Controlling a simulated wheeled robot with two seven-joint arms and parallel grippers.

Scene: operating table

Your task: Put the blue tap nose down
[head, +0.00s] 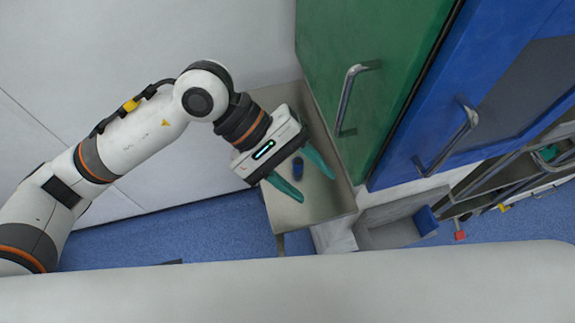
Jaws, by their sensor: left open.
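The blue tap (298,167) is a small dark blue piece at the metal table, seen between the fingers of my left gripper. My left gripper (309,180) has two teal fingers spread apart, one on each side of the blue tap. I cannot tell whether either finger touches it. The gripper body hides part of the space around the tap, and its nose direction is too small to tell. My right gripper is not in view.
The metal table (325,205) stands beside a green cabinet door (365,60) with a metal handle. A blue door (480,90) is further right. A grey open bin (390,235) sits right of the table. A pale padded surface (290,290) spans the front.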

